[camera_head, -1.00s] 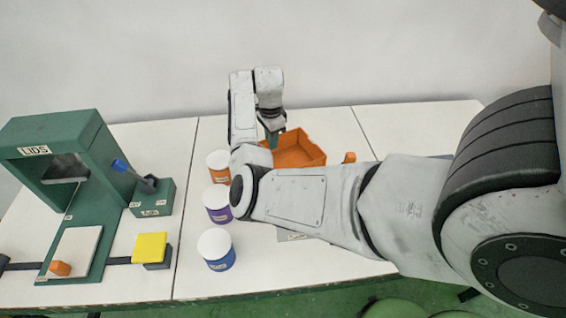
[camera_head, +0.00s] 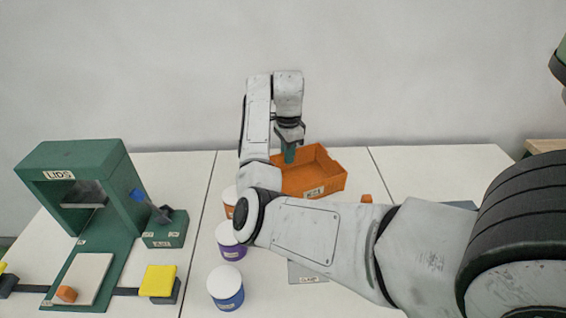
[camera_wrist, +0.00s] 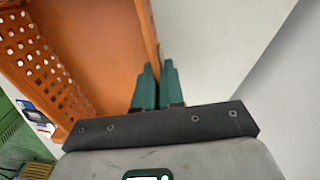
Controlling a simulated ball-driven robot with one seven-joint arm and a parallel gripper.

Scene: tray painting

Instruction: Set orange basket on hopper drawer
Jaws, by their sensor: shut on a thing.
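The orange basket (camera_head: 335,184), an open box with a label on its front, is behind my arm near the table's back. In the wrist view the basket (camera_wrist: 98,45) shows its inside and a perforated side. My gripper (camera_head: 289,158) is shut on the basket's wall, and its green fingers (camera_wrist: 157,70) are on either side of the thin orange edge. The green hopper marked LIDS (camera_head: 130,165) stands at the left. A pale plate (camera_head: 88,270) with a small orange block (camera_head: 66,294) lies at its base; I cannot tell if this is the drawer.
Orange-, purple- and blue-banded cups with white tops stand between hopper and arm; the blue one (camera_head: 226,289) is nearest. A green lever box (camera_head: 166,230) and a yellow block (camera_head: 158,281) are beside the hopper. A grey labelled plate (camera_head: 308,277) lies partly under my arm.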

